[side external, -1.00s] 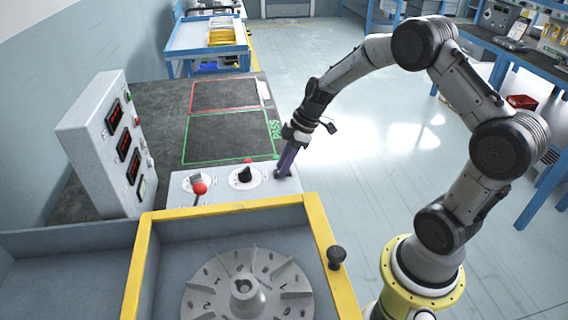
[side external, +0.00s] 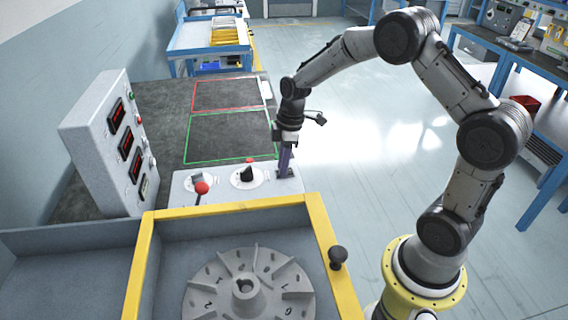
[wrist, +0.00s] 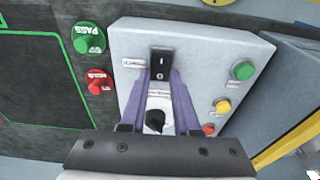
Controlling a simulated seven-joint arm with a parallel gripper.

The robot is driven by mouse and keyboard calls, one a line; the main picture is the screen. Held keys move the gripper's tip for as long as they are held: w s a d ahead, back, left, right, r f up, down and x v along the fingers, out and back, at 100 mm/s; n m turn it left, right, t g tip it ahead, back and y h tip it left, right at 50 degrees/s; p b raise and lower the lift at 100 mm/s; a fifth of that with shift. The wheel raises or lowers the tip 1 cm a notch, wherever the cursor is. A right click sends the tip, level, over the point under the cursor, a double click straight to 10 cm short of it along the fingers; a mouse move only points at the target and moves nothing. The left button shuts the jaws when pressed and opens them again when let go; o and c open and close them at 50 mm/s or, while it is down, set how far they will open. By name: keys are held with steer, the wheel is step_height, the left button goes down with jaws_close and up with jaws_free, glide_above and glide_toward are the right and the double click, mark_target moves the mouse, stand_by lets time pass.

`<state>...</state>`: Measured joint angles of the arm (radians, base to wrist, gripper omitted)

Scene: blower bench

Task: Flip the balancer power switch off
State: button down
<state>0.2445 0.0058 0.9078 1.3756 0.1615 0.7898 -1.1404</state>
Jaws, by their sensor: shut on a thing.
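The power switch (wrist: 160,62) is a black rocker marked I and O on the light grey panel (wrist: 203,62), seen in the wrist view. My gripper (wrist: 162,80) has its two purple fingers on either side of the switch, closed against its lower part. In the side external view my gripper (side external: 285,172) points down, nearly upright, at the right end of the control panel (side external: 222,204). There the fingers hide the switch. I cannot tell which half of the rocker is pressed in.
A black knob (side external: 246,174) and a red-balled lever (side external: 201,188) sit left of my gripper. A grey box with red displays (side external: 117,112) stands further left. The yellow-framed bin with a finned rotor (side external: 247,287) is in front. The dark mat (side external: 228,137) behind is clear.

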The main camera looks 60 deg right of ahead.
mark_target(290, 170)
steer(key=c, duration=0.6)
jaws_free()
steer(key=shift+c, duration=0.2)
steer(key=shift+r, duration=0.15)
step_height(290, 170, up, 14)
steer(key=s+d, duration=0.1)
steer(key=shift+s+d+f, duration=0.15)
steer(key=shift+f, duration=0.1)
